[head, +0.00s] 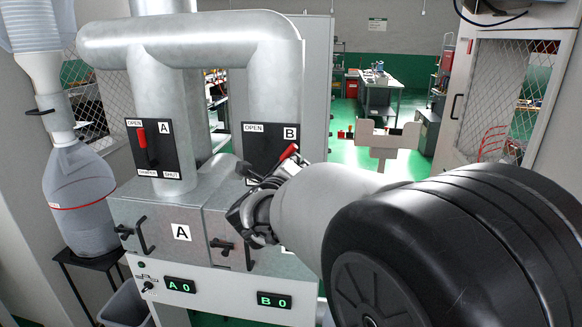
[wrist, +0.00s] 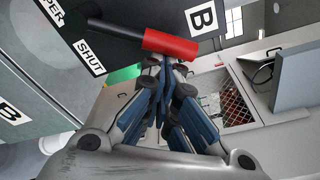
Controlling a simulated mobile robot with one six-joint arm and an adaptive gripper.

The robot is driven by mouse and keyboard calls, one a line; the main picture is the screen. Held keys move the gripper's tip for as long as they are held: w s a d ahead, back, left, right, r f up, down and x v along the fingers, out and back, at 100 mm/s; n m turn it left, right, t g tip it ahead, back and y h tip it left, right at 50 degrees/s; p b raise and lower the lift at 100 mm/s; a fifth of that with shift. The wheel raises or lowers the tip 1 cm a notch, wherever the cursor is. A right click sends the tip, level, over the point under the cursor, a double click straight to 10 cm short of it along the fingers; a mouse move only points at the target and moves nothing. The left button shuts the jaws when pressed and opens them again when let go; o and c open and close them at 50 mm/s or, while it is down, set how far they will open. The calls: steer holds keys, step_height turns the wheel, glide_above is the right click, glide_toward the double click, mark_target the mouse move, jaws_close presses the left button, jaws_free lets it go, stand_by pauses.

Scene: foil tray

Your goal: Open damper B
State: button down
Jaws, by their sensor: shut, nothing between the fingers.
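Damper B is a black plate (head: 262,137) on the right grey duct, with an OPEN label at upper left and a B label at upper right. Its lever has a red grip (head: 289,152) slanting up to the right; the lower plate is hidden by my gripper and arm. In the wrist view the red grip (wrist: 170,45) lies just beyond my fingertips, its black rod (wrist: 115,28) running left, with a SHUT label (wrist: 89,58) below. My gripper (wrist: 165,72) is shut and empty, its tips close to the grip; contact cannot be told.
Damper A's plate (head: 158,148) with its red-topped lever stands left. Below are grey box doors with black handles (head: 140,236) and displays reading A 0 (head: 181,285) and B 0 (head: 274,300). A clear bottle (head: 80,205) stands far left. Open floor shows behind.

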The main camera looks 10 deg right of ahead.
steer(key=a+r+n+p, duration=0.1)
steer(key=a+r+n, duration=0.1)
steer(key=n, duration=0.1)
steer(key=w+a+r+n+p, duration=0.1)
steer(key=n, duration=0.1)
steer(key=shift+a+r+t+h+p, duration=0.1)
steer(key=shift+a+t+h+p, duration=0.05)
steer(key=shift+t+h+p, duration=0.15)
steer(key=shift+w+a+r+n, duration=0.15)
steer(key=shift+a+r+n, duration=0.05)
steer(key=shift+a+n, duration=0.25)
steer(key=shift+a, duration=0.1)
